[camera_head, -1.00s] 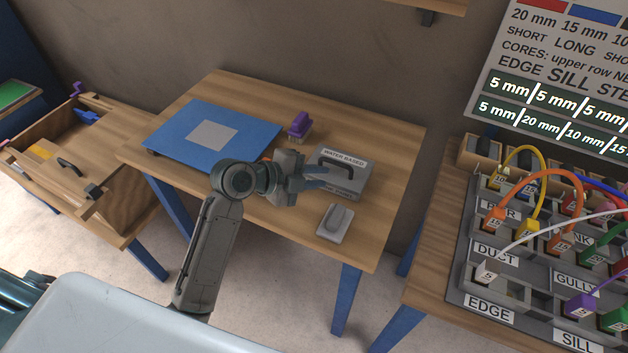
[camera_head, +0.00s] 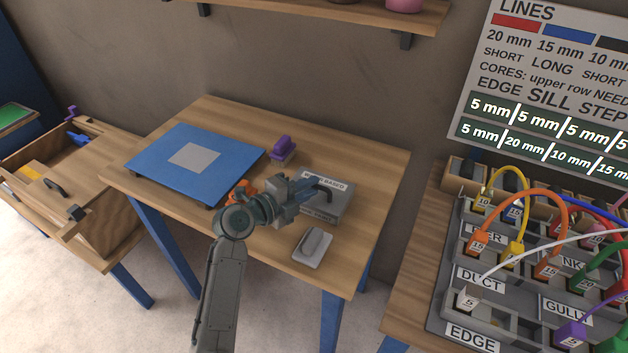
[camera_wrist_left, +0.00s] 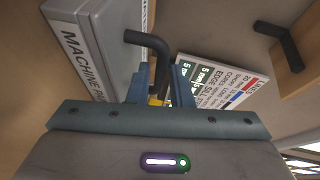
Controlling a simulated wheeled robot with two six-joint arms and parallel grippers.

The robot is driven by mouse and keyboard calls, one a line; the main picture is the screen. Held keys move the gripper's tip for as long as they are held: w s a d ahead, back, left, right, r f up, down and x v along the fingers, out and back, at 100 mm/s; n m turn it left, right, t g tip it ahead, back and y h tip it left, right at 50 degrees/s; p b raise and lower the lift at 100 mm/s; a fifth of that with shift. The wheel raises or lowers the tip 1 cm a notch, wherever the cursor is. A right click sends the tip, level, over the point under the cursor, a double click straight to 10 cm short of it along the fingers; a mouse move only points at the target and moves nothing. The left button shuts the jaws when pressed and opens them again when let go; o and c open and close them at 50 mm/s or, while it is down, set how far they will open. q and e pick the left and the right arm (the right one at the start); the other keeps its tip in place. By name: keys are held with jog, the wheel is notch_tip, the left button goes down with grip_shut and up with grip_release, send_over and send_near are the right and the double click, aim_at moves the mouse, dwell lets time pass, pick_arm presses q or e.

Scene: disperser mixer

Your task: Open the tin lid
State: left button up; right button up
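The tin (camera_head: 338,205) is a grey box with white labels, standing on the wooden table, its lid down. A black handle (camera_head: 327,184) stands on its lid. In the left wrist view the tin (camera_wrist_left: 105,35) is at upper left, with the black handle (camera_wrist_left: 151,44) bent towards my fingers. My left gripper (camera_head: 312,191) is over the tin's left part, close to the handle. In the wrist view its fingers (camera_wrist_left: 158,88) are apart with the handle's end showing between them; contact is unclear. My right gripper is not in view.
A blue board (camera_head: 150,165) with a grey square lies left on the table. A purple brush (camera_head: 282,148) stands behind the gripper. A pale grey block (camera_head: 312,246) lies in front of the tin. A rack with coloured cables (camera_head: 480,290) stands at right.

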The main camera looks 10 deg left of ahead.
pick_arm(q)
jog(key=shift+x, duration=1)
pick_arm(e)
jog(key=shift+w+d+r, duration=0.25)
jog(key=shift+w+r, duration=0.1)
